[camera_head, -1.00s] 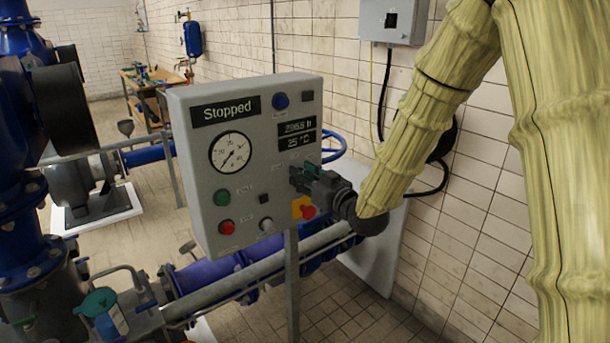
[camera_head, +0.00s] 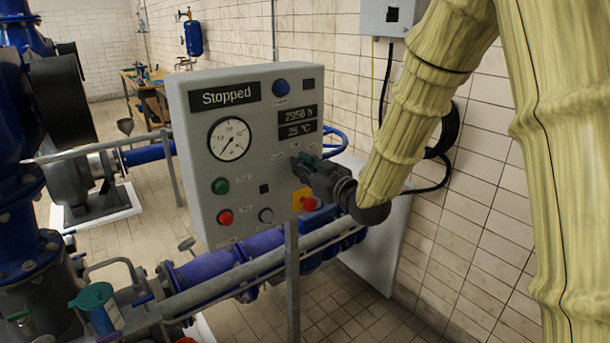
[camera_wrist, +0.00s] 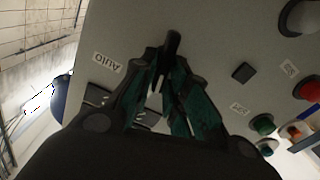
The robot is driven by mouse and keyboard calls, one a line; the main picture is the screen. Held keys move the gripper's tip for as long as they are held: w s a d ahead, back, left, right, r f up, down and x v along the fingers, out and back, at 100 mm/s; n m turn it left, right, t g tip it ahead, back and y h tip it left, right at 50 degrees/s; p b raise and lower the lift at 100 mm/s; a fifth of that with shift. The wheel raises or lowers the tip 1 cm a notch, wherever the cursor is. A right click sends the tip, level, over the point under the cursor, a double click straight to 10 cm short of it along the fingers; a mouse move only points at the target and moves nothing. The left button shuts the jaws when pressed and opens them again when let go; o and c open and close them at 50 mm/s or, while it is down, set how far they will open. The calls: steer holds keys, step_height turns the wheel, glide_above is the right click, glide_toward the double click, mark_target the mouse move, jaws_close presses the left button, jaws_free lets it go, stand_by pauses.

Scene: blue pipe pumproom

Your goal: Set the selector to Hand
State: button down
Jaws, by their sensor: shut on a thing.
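The grey control panel (camera_head: 245,135) stands on a post in the middle of the head view. Its display reads "Stopped". My gripper (camera_head: 303,168) is at the panel's right side, below the small readouts. In the wrist view my gripper (camera_wrist: 170,70) has its teal-padded fingers closed around the black selector knob (camera_wrist: 173,42). A label reading AUTO (camera_wrist: 107,63) lies left of the knob. Another label (camera_wrist: 240,108), too blurred to read, lies to the right. In the head view my fingers hide the knob, and its exact pointing direction is unclear.
A red emergency button on yellow (camera_head: 307,202) sits just below my gripper. Green (camera_head: 220,186) and red (camera_head: 225,217) buttons and a gauge (camera_head: 229,139) are on the panel's left. Blue pipes (camera_head: 215,265) run below. A tiled wall (camera_head: 480,190) stands on the right.

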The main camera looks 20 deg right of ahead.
steer(key=shift+s+a+f+n+b, duration=0.1)
steer(key=shift+a+n+b, duration=0.05)
steer(key=shift+n+b, duration=1.35)
steer(key=shift+a+f+n+b, duration=0.1)
steer(key=shift+a+n+b, duration=0.05)
steer(key=shift+n+b, duration=1.3)
steer(key=shift+b, duration=0.35)
steer(key=c, duration=1.5)
jaws_free()
steer(key=shift+s, duration=0.1)
steer(key=v, duration=1.1)
steer(key=shift+s+d+r, duration=0.1)
steer(key=shift+s+d, duration=0.05)
steer(key=shift+s, duration=0.25)
